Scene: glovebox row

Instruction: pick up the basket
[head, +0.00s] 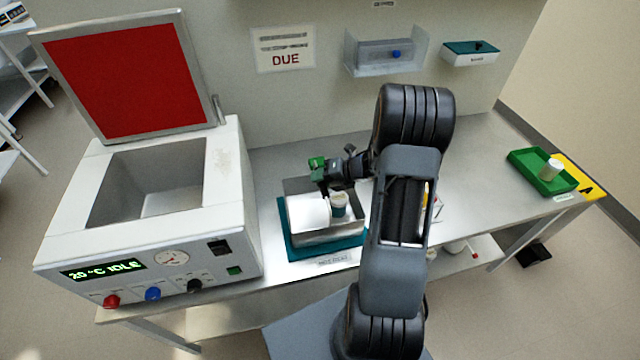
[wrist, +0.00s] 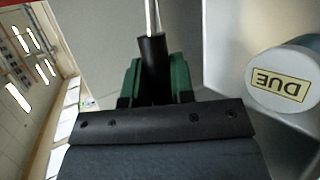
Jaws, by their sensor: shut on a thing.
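The basket (head: 318,237) is a grey metal box at the middle of the bench, over a teal mat (head: 297,252). I cannot tell whether it touches the mat. A white cylinder (head: 307,214) and a jar (head: 339,207) are inside it. My gripper (head: 321,175) is at the basket's back edge, with green fingers. In the wrist view the fingers are shut on a dark grip with a thin metal rod (wrist: 152,18), which looks like the basket's handle. The jar (wrist: 286,80), labelled DUE, shows beside it at the right. The basket's right side is partly hidden by my arm.
A white oven (head: 150,240) with its red-lined lid (head: 125,75) open stands left of the basket; its display reads 20 °C IDLE. A green tray (head: 540,172) with a white jar is at the far right. A DUE sign and two wall bins hang behind.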

